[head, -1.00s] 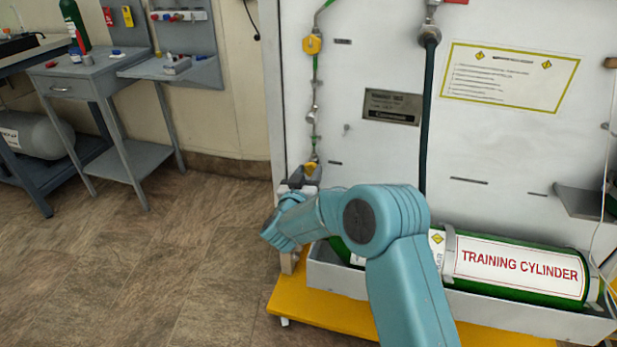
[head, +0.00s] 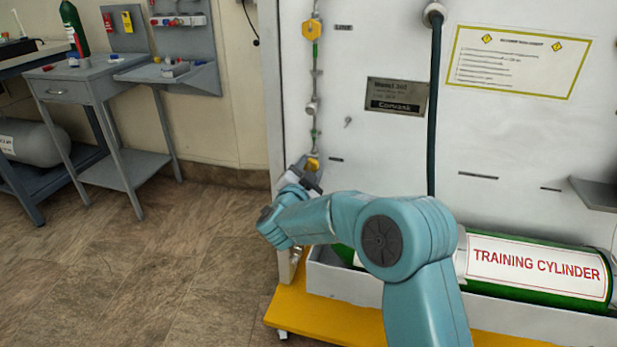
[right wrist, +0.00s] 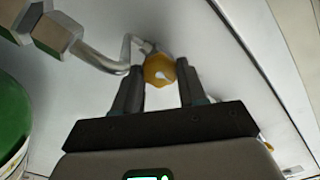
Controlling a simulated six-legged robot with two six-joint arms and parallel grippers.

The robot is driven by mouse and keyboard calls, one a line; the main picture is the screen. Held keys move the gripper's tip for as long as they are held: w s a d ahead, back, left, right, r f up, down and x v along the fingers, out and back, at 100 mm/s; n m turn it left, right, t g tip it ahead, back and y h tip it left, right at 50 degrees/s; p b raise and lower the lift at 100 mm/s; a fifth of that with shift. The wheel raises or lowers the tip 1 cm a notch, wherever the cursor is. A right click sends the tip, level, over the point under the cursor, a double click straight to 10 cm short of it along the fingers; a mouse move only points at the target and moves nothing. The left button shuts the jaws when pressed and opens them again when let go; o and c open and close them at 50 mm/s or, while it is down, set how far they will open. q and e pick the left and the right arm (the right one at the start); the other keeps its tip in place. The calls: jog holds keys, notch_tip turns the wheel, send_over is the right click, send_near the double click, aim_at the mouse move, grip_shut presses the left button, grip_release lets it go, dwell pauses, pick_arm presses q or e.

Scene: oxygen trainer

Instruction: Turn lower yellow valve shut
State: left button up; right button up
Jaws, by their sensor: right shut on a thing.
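The lower yellow valve (head: 312,164) is at the bottom of the thin pipe line on the left side of the white panel. My right gripper (head: 308,179) reaches it from below and in front, and looks tilted. In the right wrist view the yellow valve (right wrist: 158,68) sits between the tips of my two dark fingers (right wrist: 160,84), which are shut on it. The gripper hides part of the valve. My left gripper is not in view.
An upper yellow valve (head: 312,29) is on the same line. A dark hose (head: 434,110) hangs down the panel. A green training cylinder (head: 535,267) lies in a tray above the yellow base (head: 345,318). Open floor lies to the left.

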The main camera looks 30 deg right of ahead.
jog(key=shift+m+b, duration=0.4)
jog(key=shift+m, duration=0.3)
jog(key=o, duration=1.1)
jog(key=shift+c, duration=0.2)
